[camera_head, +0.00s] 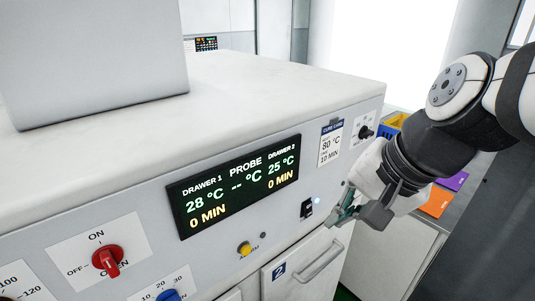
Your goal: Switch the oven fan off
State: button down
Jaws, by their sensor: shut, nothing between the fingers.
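A white oven cabinet (140,205) fills the view, its control panel facing me. A small black rocker switch (307,208) with a lit blue-white lamp beside it sits right of the display; its label is not readable. A red rotary knob (107,260) at lower left sits by ON, OFF and a partly hidden word. A small black knob (366,132) sits on a white plate at the panel's right end; its label is too small to read. My gripper (338,216) is shut and empty, just right of the rocker switch, with a small gap visible between them.
The display (235,187) reads drawer 1 at 28 °C and drawer 2 at 25 °C. A yellow alarm button (244,248), blue knob (168,296) and drawer 2 handle (320,262) lie below. A grey box (95,60) stands on top. Coloured bins (436,200) are behind my arm.

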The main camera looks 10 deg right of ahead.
aim_at(308, 209)
jog(key=w+d+f+m+p, duration=0.1)
jog(key=w+d+f+m, duration=0.3)
jog(key=m, duration=0.6)
jog(key=w+d+f+m+t+p, duration=0.1)
jog(key=w+d+f+m, duration=0.3)
jog(key=m, duration=0.7)
jog(key=shift+d+f+y+p, duration=0.3)
jog(key=shift+d+f+y, duration=0.1)
jog(key=shift+d, duration=0.05)
jog(key=w+a+f+b, duration=0.2)
jog(key=w+a+f, duration=0.3)
jog(key=w+f, duration=0.3)
jog(key=shift+w+f+b, duration=0.2)
jog(key=shift+f+b, duration=0.1)
jog(key=shift+f, duration=0.15)
